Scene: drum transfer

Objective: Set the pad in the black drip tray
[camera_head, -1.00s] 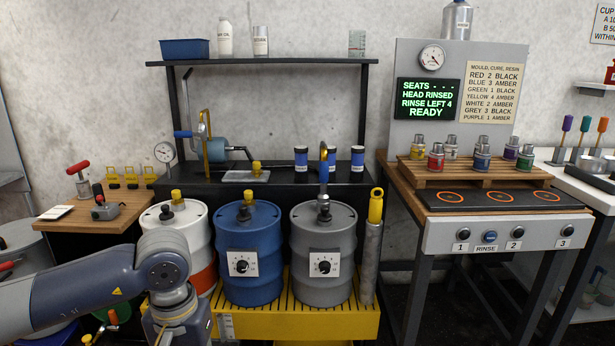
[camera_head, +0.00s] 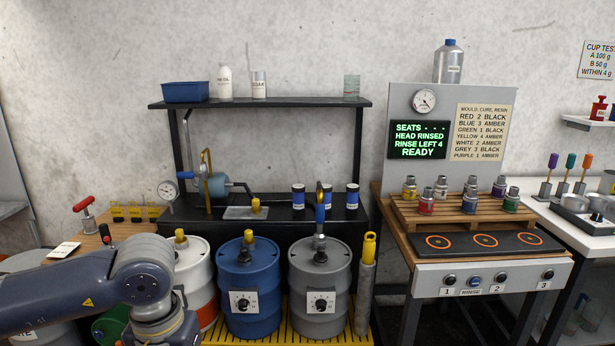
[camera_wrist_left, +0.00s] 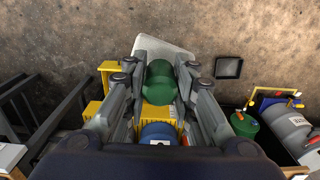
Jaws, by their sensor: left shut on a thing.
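My left gripper (camera_wrist_left: 161,75) shows in the left wrist view, its fingers closed about a green grip-like part. The pale grey-white pad (camera_wrist_left: 150,46) shows just beyond this part, between and past the fingertips. The fingers and the green part hide some of it, and I cannot see how the two join. The black drip tray (camera_wrist_left: 229,68) lies to the right of the fingers, apart from them, and looks empty. In the head view my left arm comes in at the lower left with its gripper below the frame. My right gripper is not in view.
A blue drum (camera_head: 248,285), a grey drum (camera_head: 320,285) and a white drum (camera_head: 196,270) stand on a yellow slatted platform (camera_head: 272,337). A green drum (camera_wrist_left: 244,123) shows right of the gripper in the wrist view. Bare brown floor surrounds the tray.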

